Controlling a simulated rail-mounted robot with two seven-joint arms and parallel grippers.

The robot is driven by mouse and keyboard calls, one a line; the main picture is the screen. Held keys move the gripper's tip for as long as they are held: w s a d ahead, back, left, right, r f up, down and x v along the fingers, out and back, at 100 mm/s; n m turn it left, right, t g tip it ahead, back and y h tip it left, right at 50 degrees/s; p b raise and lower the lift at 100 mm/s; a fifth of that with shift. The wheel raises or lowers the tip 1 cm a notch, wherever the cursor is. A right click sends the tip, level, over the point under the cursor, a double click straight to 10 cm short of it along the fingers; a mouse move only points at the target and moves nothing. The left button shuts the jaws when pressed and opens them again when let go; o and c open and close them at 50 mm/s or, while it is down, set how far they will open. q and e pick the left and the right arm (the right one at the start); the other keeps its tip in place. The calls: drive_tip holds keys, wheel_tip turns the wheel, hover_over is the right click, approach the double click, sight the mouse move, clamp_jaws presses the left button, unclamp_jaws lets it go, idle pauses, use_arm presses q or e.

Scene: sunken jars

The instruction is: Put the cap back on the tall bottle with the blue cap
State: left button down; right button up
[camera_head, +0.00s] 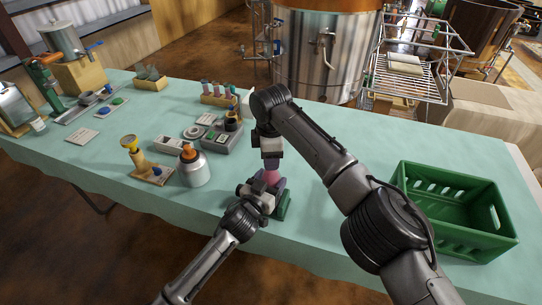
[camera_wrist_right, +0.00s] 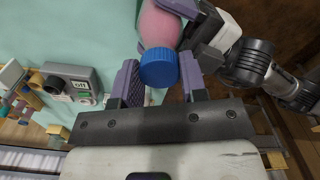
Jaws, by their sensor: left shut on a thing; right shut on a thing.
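A pink bottle (camera_head: 271,177) is upright near the front edge of the table, with my left gripper (camera_head: 264,190) shut around its body. The bottle also shows in the right wrist view (camera_wrist_right: 159,27). My right gripper (camera_head: 271,160) is above it, pointing down. In the right wrist view, the blue cap (camera_wrist_right: 159,68) is between the purple fingers of my right gripper (camera_wrist_right: 160,82), which is shut on it. The cap is in line with the bottle's top and appears to meet it; whether it is seated is hidden.
A green crate (camera_head: 455,207) stands on the right of the table. A grey bottle with an orange cap (camera_head: 194,167) and a grey switch box (camera_head: 223,138) stand left of my grippers. A green block (camera_head: 284,206) is beside the pink bottle. Table between block and crate is mostly clear.

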drive_tip(key=m, duration=1.6)
drive_tip(key=shift+a+f+m, duration=0.1)
drive_tip(key=shift+m, duration=0.3)
drive_tip(key=m, duration=0.4)
drive_tip(key=o, duration=1.1)
wheel_tip(320, 180, up, 12)
